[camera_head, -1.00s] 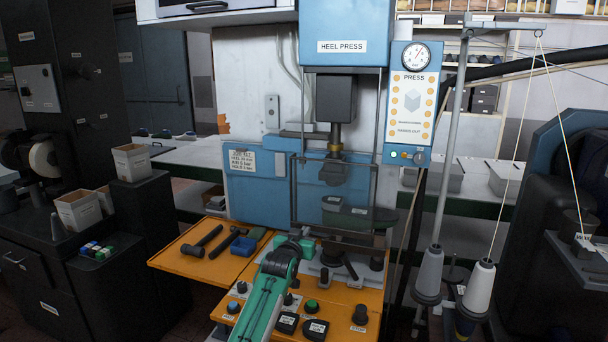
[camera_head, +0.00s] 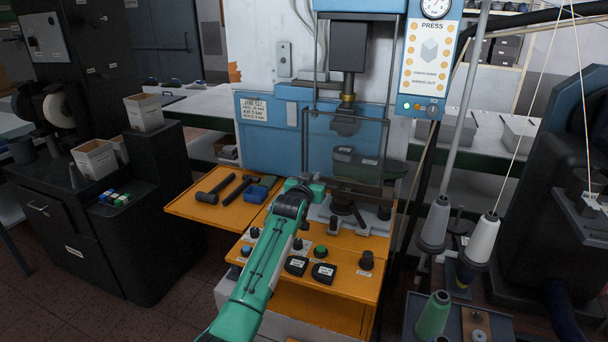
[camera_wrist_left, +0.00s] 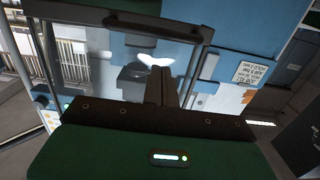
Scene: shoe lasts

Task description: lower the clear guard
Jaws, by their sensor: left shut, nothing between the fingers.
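The clear guard (camera_head: 345,128) is a see-through pane in a thin dark frame, upright at the front of the blue heel press. The press's dark ram and a dark green shoe last (camera_head: 357,160) show through or beside it. My left arm reaches up to the guard's lower left. My left gripper's fingers are hard to make out there. In the left wrist view my left gripper (camera_wrist_left: 170,70) is shut and empty, its fingers pointing at the guard (camera_wrist_left: 110,58). I cannot tell whether they touch it. The guard's dark edge bar crosses the top of that view. My right gripper is not in view.
The orange bench (camera_head: 340,278) below holds knobs and dark button boxes. Hammers (camera_head: 215,188) and a blue box (camera_head: 257,192) lie on its left wing. A press panel with gauge (camera_head: 428,60) hangs at the right. Thread cones (camera_head: 483,238) stand further right.

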